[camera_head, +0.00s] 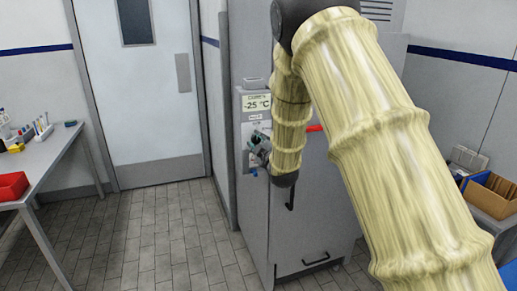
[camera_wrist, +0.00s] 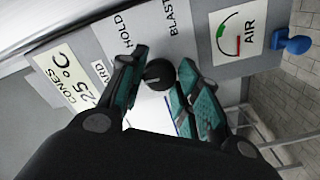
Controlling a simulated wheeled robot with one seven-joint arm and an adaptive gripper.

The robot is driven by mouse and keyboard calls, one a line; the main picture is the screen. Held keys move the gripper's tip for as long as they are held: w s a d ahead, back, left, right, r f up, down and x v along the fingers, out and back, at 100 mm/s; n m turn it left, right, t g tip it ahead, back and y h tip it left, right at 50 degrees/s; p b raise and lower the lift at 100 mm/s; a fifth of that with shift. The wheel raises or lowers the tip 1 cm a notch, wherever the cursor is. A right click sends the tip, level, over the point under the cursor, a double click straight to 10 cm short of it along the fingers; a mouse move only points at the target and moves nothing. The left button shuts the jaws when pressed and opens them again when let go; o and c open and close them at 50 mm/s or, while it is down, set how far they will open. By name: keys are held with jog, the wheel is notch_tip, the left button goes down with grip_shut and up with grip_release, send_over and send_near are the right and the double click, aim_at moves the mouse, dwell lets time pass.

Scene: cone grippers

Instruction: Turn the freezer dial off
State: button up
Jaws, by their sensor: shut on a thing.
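My gripper (camera_head: 262,150) is at the panel below the display. In the wrist view my gripper (camera_wrist: 162,82) has its teal fingers on both sides of the dial and is shut on it. Part of the dial is hidden by the fingers.
An AIR gauge (camera_wrist: 238,33) and a blue knob (camera_wrist: 293,45) sit beside the dial panel. A table (camera_head: 50,160) with a red bin (camera_head: 12,186) stands at the left. A cardboard box (camera_head: 490,193) is at the right. The tiled floor (camera_head: 165,240) is clear.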

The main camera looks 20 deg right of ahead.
jog(key=shift+r+n+b, duration=0.1)
jog(key=shift+n+b, duration=0.25)
jog(key=shift+n, duration=0.15)
jog(key=o, duration=1)
jog(key=shift+o, duration=0.2)
jog(key=s, duration=1.2)
jog(key=shift+d, duration=0.3)
